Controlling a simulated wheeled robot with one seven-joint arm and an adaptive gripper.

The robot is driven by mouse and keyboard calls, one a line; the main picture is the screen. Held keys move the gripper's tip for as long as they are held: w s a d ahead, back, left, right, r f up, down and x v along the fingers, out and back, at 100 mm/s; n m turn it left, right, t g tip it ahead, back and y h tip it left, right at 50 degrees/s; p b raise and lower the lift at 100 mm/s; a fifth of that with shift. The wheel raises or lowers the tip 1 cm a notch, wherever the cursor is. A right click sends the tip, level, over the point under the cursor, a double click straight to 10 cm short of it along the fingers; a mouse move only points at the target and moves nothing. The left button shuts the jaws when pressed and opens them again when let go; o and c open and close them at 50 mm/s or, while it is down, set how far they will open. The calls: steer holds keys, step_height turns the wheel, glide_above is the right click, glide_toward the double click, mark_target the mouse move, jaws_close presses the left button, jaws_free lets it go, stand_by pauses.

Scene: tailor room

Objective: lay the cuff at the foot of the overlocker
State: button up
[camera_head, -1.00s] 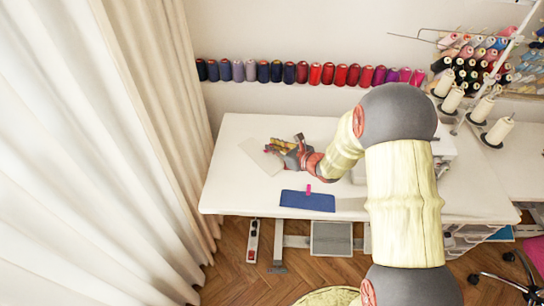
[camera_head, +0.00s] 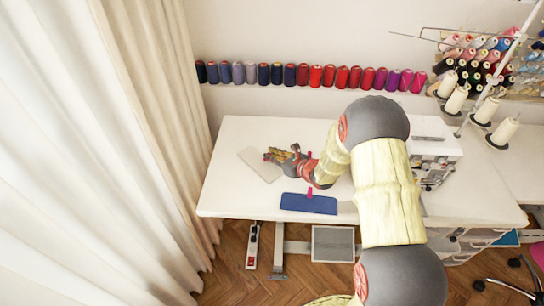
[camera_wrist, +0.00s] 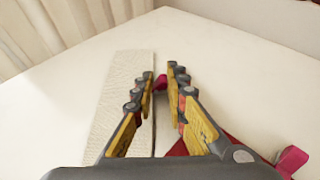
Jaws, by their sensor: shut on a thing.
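The cuff is a flat, pale ribbed strip (camera_head: 259,165) on the left of the white table; it also shows in the wrist view (camera_wrist: 118,110). A small pink tab (camera_wrist: 160,83) at its right edge sits between my fingertips. My gripper (camera_head: 270,155) is low over the table and shut on this tab; whether the strip touches the table I cannot tell. The white overlocker (camera_head: 432,143) stands at the right of the table, its foot area partly hidden by my arm.
A blue piece with a pink tab (camera_head: 309,204) lies near the table's front edge. A dark red piece (camera_wrist: 245,145) with a pink tab lies under my gripper. Thread spools (camera_head: 315,76) line the wall. The front left of the table (camera_head: 235,195) is bare.

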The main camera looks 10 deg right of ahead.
steer(key=shift+f, duration=0.25)
steer(key=o, duration=0.7)
steer(key=shift+o, duration=0.3)
steer(key=shift+r, duration=0.1)
